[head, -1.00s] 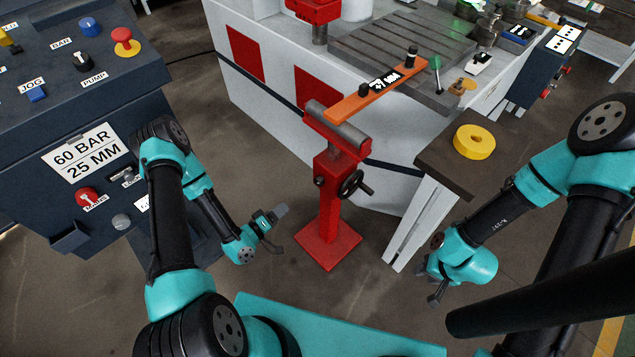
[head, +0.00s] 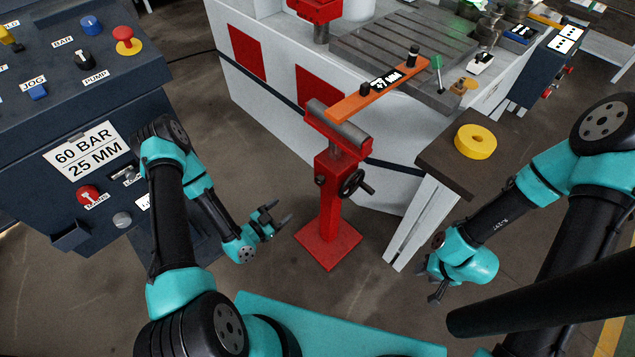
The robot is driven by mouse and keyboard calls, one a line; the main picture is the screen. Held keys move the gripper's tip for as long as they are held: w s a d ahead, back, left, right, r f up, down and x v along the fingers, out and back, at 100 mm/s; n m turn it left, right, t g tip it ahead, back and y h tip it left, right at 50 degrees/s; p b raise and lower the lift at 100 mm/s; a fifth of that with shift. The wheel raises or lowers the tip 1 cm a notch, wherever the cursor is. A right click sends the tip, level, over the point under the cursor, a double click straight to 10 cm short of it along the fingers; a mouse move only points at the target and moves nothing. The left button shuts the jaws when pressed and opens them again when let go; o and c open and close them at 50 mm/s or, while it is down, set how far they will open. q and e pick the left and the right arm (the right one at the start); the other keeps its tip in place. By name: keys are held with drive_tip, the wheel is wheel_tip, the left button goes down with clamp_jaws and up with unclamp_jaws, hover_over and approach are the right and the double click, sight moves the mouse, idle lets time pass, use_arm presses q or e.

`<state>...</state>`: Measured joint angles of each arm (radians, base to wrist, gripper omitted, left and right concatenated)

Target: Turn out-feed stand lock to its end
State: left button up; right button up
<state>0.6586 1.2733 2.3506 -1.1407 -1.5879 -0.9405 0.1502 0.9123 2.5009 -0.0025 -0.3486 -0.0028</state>
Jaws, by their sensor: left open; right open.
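The red out-feed stand (head: 331,203) stands upright on a square red base plate, with a grey roller (head: 337,126) on top. A black handwheel (head: 351,184) with a small handle is on the right side of its post, and a small dark knob (head: 320,180) is on the left side. Which of these is the lock I cannot tell. My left gripper (head: 282,216) is open and empty, left of the post and apart from it. My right gripper (head: 434,294) is open and empty, low on the right, well apart from the stand.
The white machine (head: 270,85) with red panels stands behind the out-feed stand. An orange bar (head: 375,90) reaches over the roller's far side. A yellow ring (head: 476,141) lies on a dark-topped side table (head: 437,157) at right. The blue control cabinet (head: 60,110) is at left. Floor around the base is clear.

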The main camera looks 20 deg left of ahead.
sight(318, 182)
use_arm(q)
drive_tip(key=shift+w+d, duration=0.1)
idle(0.3)
drive_tip(key=x, duration=1.7)
drive_tip(key=shift+d, duration=0.1)
drive_tip(key=shift+c, duration=0.2)
drive_tip(key=c, duration=0.9)
drive_tip(key=shift+n, duration=0.3)
drive_tip(key=n, duration=0.9)
